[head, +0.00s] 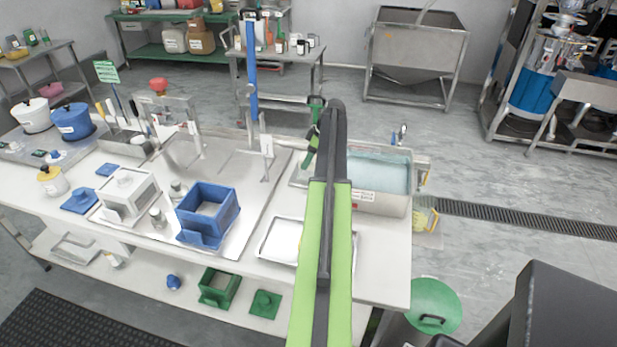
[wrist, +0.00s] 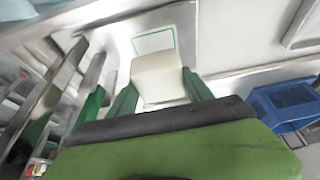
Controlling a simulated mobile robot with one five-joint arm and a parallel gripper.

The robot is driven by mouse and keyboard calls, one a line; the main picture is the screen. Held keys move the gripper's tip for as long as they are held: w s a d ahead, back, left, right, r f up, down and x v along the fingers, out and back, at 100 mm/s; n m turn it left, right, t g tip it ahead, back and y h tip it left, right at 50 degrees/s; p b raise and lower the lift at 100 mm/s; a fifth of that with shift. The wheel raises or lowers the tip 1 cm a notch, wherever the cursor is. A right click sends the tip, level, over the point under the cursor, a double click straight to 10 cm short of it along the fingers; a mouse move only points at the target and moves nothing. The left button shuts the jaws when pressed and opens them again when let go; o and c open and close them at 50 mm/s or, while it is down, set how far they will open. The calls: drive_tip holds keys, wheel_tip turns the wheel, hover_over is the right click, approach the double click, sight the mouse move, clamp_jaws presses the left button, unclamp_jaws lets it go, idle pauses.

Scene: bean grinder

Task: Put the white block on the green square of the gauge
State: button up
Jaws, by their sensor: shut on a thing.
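In the wrist view, the white block (wrist: 157,77) sits between the two green fingers of my gripper (wrist: 158,86), which is shut on it. Beyond the block is a pale plate of the gauge (wrist: 185,30) with a green square outline (wrist: 153,40). The block overlaps the near part of the outline in this view; I cannot tell its height above the plate. In the head view, my green arm reaches over the bench and hides the block.
A blue open box (head: 207,213) stands on the bench; it also shows in the wrist view (wrist: 285,105). A tall blue post (head: 252,75) rises behind the bench's middle. A sink-like basin (head: 375,178) and a white tray (head: 282,240) are near my arm.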

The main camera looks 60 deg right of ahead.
sight(308, 174)
wheel_tip(308, 174, down, 5)
drive_tip(key=b, duration=0.3)
drive_tip(key=shift+r+b, duration=0.1)
drive_tip(key=shift+b, duration=0.25)
drive_tip(key=shift+r, duration=0.2)
drive_tip(key=shift+f, duration=0.15)
drive_tip(key=o, duration=1.5)
drive_tip(key=shift+o, duration=0.2)
drive_tip(key=shift+r+p, duration=0.5)
drive_tip(key=shift+p, duration=0.05)
drive_tip(key=p+v, duration=1)
drive_tip(key=v, duration=0.1)
